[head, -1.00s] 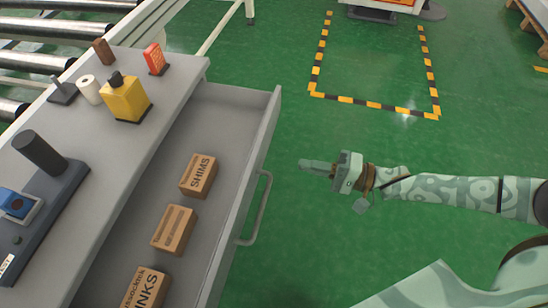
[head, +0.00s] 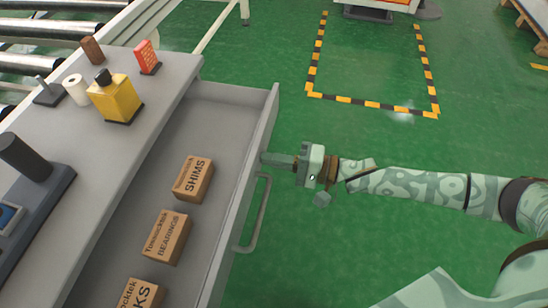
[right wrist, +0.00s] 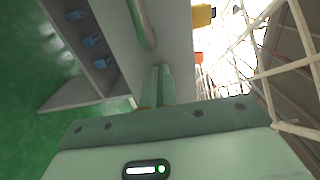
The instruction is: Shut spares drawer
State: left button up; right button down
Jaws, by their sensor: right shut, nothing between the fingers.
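The spares drawer (head: 262,139) is grey and stands pulled out from the workbench in the head view. Small cardboard boxes lie in it, among them a shims box (head: 194,179), a bearings box (head: 167,237) and one cut off at the bottom edge. A grey bar handle (head: 262,215) is on its front. My right gripper (head: 266,159) is shut and empty, its fingertips at the drawer front beyond the handle's far end. In the right wrist view the shut fingers (right wrist: 158,88) point at the grey front beside the handle (right wrist: 140,22). Contact is unclear. My left gripper is not in view.
On the grey bench top (head: 130,147) stand a yellow bottle (head: 112,98), a red box (head: 147,57), a white roll (head: 76,89) and a dark post (head: 24,156). The green floor right of the drawer is clear.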

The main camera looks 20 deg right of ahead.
jog(key=a, duration=0.1)
send_near(184, 150)
jog(key=r, duration=0.1)
jog(key=d+r, duration=0.1)
jog(key=s+r, duration=0.1)
jog(key=shift+d+r, duration=0.15)
jog(key=shift+r, duration=0.05)
jog(key=x, duration=0.4)
jog(key=b+x, duration=0.1)
jog(key=x, duration=0.2)
jog(key=b+x, duration=0.1)
jog(key=x, duration=0.3)
jog(key=shift+w+f, duration=0.2)
jog(key=shift+f, duration=0.05)
jog(key=shift+w+a+r, duration=0.1)
jog(key=shift+w+a, duration=0.15)
jog(key=shift+a, duration=0.3)
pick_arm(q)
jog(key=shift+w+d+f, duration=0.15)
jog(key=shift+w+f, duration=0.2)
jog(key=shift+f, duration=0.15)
pick_arm(e)
jog(key=shift+w+r, duration=0.1)
jog(key=shift+r, duration=0.1)
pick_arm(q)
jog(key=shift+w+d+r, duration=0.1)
